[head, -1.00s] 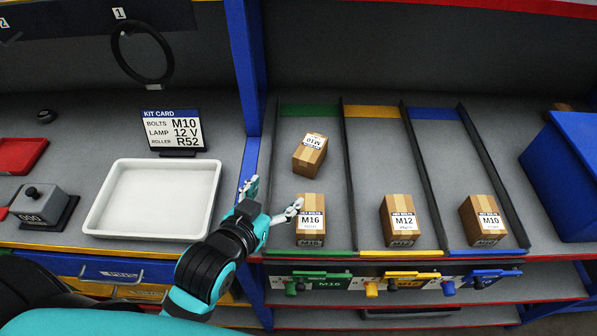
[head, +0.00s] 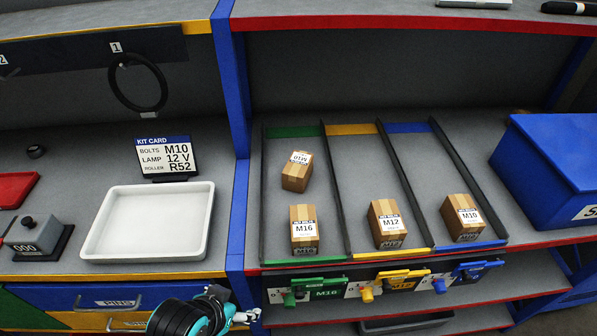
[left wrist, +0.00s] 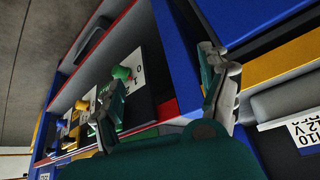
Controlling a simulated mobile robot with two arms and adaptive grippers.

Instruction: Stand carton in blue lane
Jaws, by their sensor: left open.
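A brown carton (head: 297,178) with an upside-down label that seems to read M10 sits askew toward the back of the green lane (head: 280,205). An M16 carton (head: 304,245) stands at that lane's front. The blue lane (head: 420,165) is on the right, with an M10 carton (head: 458,222) at its front and bare floor behind. My left gripper (head: 236,304) is open and empty, low in front of the shelf, below and left of the cartons. In the left wrist view its spread fingers (left wrist: 163,68) show nothing between them. My right gripper is out of view.
The yellow lane (head: 360,165) holds an M12 carton (head: 388,223) at its front. Dark dividers separate the lanes. A blue post (head: 236,190) stands left of them, a blue bin (head: 550,165) right. A white tray (head: 150,188) lies left. Coloured latches (head: 380,285) line the front below.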

